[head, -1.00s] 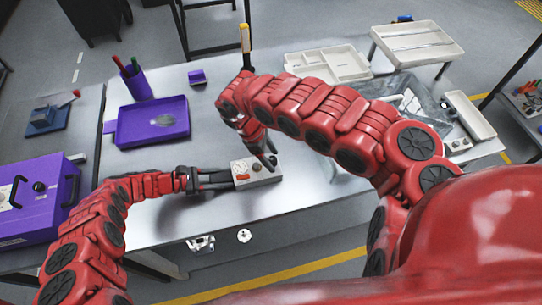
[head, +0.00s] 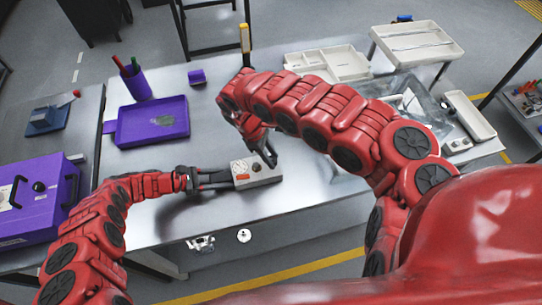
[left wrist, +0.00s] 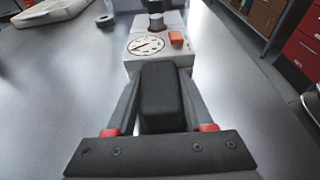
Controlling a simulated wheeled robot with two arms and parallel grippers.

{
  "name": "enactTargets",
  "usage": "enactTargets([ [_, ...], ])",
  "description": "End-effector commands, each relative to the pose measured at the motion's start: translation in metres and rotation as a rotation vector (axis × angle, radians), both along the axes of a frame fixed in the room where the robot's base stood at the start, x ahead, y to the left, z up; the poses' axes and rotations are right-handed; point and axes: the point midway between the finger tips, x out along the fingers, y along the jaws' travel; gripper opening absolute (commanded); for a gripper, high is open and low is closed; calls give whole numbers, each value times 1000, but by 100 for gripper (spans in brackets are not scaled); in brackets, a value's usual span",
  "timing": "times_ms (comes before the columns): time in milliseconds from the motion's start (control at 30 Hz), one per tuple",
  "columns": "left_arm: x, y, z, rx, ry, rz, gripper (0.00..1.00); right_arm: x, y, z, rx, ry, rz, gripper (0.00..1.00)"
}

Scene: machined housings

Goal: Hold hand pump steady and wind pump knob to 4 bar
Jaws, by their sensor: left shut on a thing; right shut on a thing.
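The hand pump (head: 257,174), a small light-grey box with a red-orange part on top, lies on the steel bench. My left gripper (head: 228,178) is shut on it from the left. The left wrist view shows the pump body (left wrist: 178,57) ahead, with a black block (left wrist: 160,97) between the left fingers. A round white gauge (left wrist: 146,46) faces up there; its reading is too small to tell. The pump knob (left wrist: 156,22) stands behind the gauge, cut by the frame's top. My right gripper (head: 267,158) is shut at the pump's top; its fingers mostly hide the knob in the head view.
A purple tray (head: 152,123), a purple pen cup (head: 138,86) and a purple case (head: 38,203) are on the left. White trays (head: 328,65) and a clear bin (head: 415,103) are at the back right. Bare bench surrounds the pump's front and left.

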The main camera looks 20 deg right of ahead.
Motion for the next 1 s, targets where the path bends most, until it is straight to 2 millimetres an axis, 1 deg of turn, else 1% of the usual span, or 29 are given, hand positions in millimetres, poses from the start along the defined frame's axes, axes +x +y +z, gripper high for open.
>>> enactTargets([
  [167, 0, 0, 0, 0, 0, -1, 21, 1, 1, 0, 3, -1, -129, 0],
  [1000, -1, 0, 0, 0, 1, -2, 21, 3, -3, 1, -1, -1, -918, 0],
])
